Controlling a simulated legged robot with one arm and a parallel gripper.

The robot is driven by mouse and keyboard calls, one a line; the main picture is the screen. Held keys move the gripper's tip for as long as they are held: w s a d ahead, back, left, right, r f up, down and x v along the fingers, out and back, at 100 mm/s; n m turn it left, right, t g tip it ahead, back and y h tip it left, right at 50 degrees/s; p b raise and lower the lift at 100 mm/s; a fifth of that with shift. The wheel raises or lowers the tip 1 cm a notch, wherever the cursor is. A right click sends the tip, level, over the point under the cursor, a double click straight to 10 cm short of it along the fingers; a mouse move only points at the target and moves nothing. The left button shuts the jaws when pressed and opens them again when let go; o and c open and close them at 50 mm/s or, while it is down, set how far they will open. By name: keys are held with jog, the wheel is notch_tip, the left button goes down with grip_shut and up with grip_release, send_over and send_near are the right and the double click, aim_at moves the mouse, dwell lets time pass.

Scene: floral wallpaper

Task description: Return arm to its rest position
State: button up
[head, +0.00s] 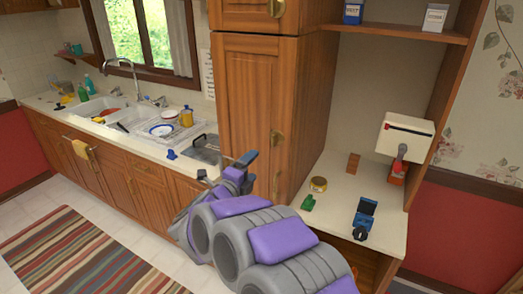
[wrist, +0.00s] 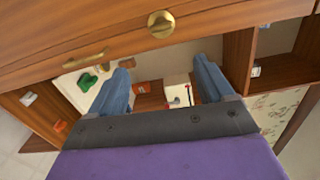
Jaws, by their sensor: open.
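My gripper (head: 226,166) is at the far end of my purple and grey arm, which reaches up from the bottom of the head view. It is in front of the wooden cabinet column and close to the counter edge. In the wrist view my gripper (wrist: 162,62) shows two blue fingers spread wide apart, with nothing held between them. The wrist picture is tilted, with a wooden cabinet door (wrist: 60,45) and a round brass knob (wrist: 161,24) close beyond the fingers.
The tall wooden cabinet (head: 245,110) stands close behind my gripper. The sink counter (head: 185,165) runs to the left. The desk shelf (head: 335,205) at right holds a green item (head: 308,203), a round tin (head: 318,184) and a blue item (head: 366,213). A striped rug (head: 85,255) lies on open floor.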

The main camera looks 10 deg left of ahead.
jog(key=s+d+r+n+g+y, duration=0.1)
jog(key=s+r+n+g+y, duration=0.2)
jog(key=s+n+g+y, duration=0.7)
jog(key=s+d+f+n+g+h, duration=0.1)
jog(key=s+d+f+n+g, duration=0.2)
jog(key=s+d, duration=0.6)
jog(key=s+d+f+n+g+h, duration=0.1)
jog(key=s+d+f+n, duration=0.3)
jog(key=s+d, duration=0.4)
jog(key=s+d+f+n+g+h, duration=0.2)
jog(key=s+d, duration=0.7)
jog(key=s, duration=1)
jog(key=f+n+g, duration=0.1)
jog(key=n+g, duration=0.1)
jog(key=n, duration=0.1)
jog(key=shift+s+d+f+n+g, duration=0.2)
jog(key=shift+s+d+n+g, duration=0.1)
jog(key=shift+d, duration=0.05)
